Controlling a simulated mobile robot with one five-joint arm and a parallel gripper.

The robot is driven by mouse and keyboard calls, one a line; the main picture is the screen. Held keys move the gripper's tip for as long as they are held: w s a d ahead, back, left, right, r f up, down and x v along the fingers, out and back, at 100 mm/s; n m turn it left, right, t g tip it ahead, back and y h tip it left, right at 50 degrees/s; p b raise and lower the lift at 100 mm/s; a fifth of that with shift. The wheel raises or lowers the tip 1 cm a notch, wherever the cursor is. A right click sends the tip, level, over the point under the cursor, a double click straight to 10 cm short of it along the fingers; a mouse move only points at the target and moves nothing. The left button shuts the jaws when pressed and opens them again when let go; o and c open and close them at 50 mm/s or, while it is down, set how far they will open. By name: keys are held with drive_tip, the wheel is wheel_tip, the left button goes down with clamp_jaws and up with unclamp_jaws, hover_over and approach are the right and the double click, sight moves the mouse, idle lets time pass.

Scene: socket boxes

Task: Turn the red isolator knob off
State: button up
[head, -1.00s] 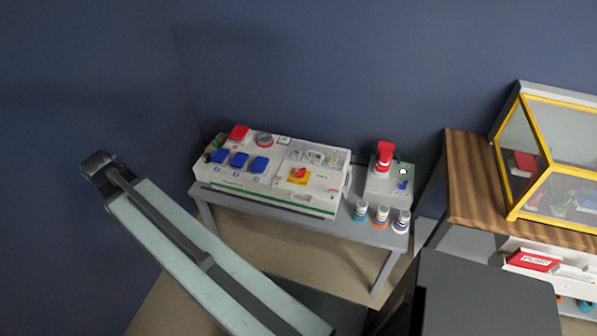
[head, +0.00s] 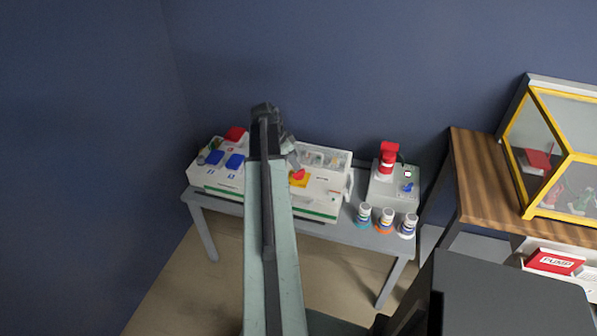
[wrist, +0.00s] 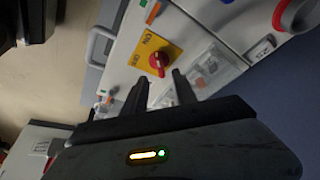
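The red isolator knob (wrist: 159,61) sits on a yellow plate (wrist: 147,47) on the white box (head: 323,200), which stands on the grey table. In the head view the knob (head: 298,175) shows just right of my arm's end. My gripper (wrist: 160,87) is open, with two dark fingers apart and nothing between them. In the wrist view the fingertips lie just below the knob, one to each side; I see no clear contact. Small lettering shows on the plate, but I cannot tell which position the knob points to.
A grey box (head: 393,191) with a red-topped part (head: 388,155) and several small bottles (head: 385,221) stand right. A wooden-topped cabinet (head: 475,175) is farther right.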

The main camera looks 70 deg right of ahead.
sight(299, 173)
drive_tip(key=b+x, duration=0.4)
drive_tip(key=x, duration=0.1)
drive_tip(key=shift+w+f, duration=0.1)
drive_tip(key=shift+f, duration=0.25)
drive_tip(key=shift+s+d+f+b, duration=0.2)
drive_tip(key=shift+f+b, duration=0.1)
drive_tip(key=shift+b, duration=0.1)
drive_tip(key=shift+r, duration=0.1)
